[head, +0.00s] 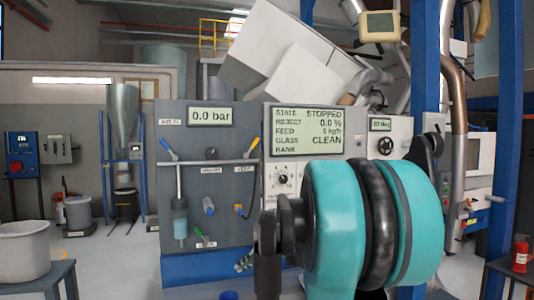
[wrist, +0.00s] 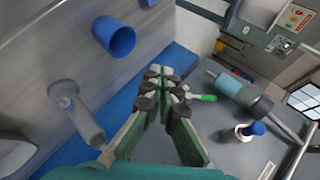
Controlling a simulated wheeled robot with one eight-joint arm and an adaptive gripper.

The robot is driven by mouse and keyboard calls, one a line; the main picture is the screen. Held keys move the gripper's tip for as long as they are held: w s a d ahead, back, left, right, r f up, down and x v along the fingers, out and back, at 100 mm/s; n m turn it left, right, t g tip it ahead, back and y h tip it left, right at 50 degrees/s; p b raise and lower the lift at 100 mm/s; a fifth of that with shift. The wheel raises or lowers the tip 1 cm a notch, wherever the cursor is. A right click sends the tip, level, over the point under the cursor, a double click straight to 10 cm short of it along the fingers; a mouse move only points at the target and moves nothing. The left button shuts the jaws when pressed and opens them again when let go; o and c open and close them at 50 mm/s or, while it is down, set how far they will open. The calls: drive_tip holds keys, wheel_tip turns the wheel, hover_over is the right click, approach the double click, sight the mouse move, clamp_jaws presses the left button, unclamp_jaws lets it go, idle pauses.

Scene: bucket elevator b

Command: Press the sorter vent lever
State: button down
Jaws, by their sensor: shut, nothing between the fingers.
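A grey air panel (head: 215,165) stands ahead in the head view, with several small levers and valves. I cannot read which one is marked as the sorter vent. A green-handled lever (head: 202,238) sits low on the panel, and it also shows in the wrist view (wrist: 206,97). My gripper (wrist: 160,75) is shut and empty in the wrist view. Its tips are just left of the green handle; I cannot tell if they touch. In the head view my teal arm hides most of the gripper.
A filter bowl (wrist: 228,84) and a blue knob (wrist: 256,128) stand out from the panel beside the fingers. A blue cup (wrist: 113,36) is left of the fingers. A display (head: 308,130) reads STOPPED. A blue post (head: 426,60) rises at right.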

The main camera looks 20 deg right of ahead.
sight(251, 147)
drive_tip(key=w+d+r+m+t+y, duration=0.25)
drive_tip(key=w+d+r, duration=0.35)
drive_tip(key=r, duration=0.4)
drive_tip(key=w+d+r+m+t+y, duration=0.1)
drive_tip(key=w+d+r+m+t, duration=0.3)
drive_tip(key=r, duration=0.6)
drive_tip(key=w+d+r+m+t, duration=0.2)
drive_tip(key=w+d+r+t, duration=0.2)
drive_tip(key=d+r, duration=1)
drive_tip(key=shift+d+r, duration=0.15)
drive_tip(key=shift+r, duration=0.4)
drive_tip(key=shift+s+a+r+x, duration=0.1)
drive_tip(key=shift+s+a+x, duration=0.25)
drive_tip(key=shift+x, duration=1.8)
drive_tip(key=shift+s+a+r+x, duration=0.2)
drive_tip(key=shift+a+x, duration=0.25)
drive_tip(key=shift+x, duration=1.65)
drive_tip(key=shift+s+a+r+x, duration=0.1)
drive_tip(key=shift+s+a+x, duration=0.25)
drive_tip(key=shift+x, duration=1.8)
drive_tip(key=shift+a, duration=0.15)
